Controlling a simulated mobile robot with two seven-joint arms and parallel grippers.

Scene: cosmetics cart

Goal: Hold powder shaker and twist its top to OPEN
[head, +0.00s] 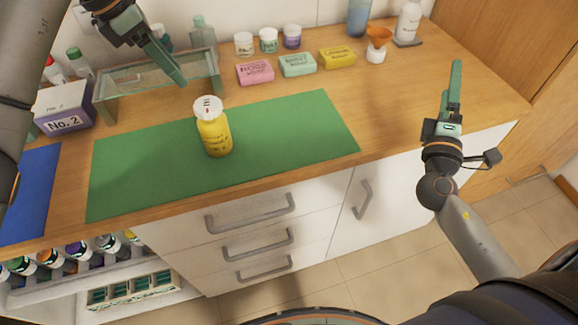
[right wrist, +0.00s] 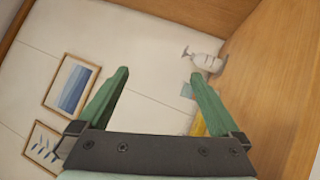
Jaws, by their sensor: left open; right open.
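The powder shaker (head: 214,135) is a yellow bottle with a white top (head: 207,107). It stands upright on the green mat (head: 290,130), apart from both grippers. My left gripper (head: 178,80) is above and to the left of the shaker, over the glass stand; it is open, though its fingers overlap in the head view. My right gripper (head: 454,80) is open and empty, far to the right of the shaker beside the counter's front edge. Its two green fingers show spread apart in the right wrist view (right wrist: 155,85), with nothing between them but wall.
A glass stand (head: 150,72) and a "No. 2" box (head: 64,109) are at the left. Soap boxes in pink (head: 255,74), mint (head: 297,65) and yellow (head: 337,58), and small jars (head: 268,40), line the back. The mat around the shaker is clear.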

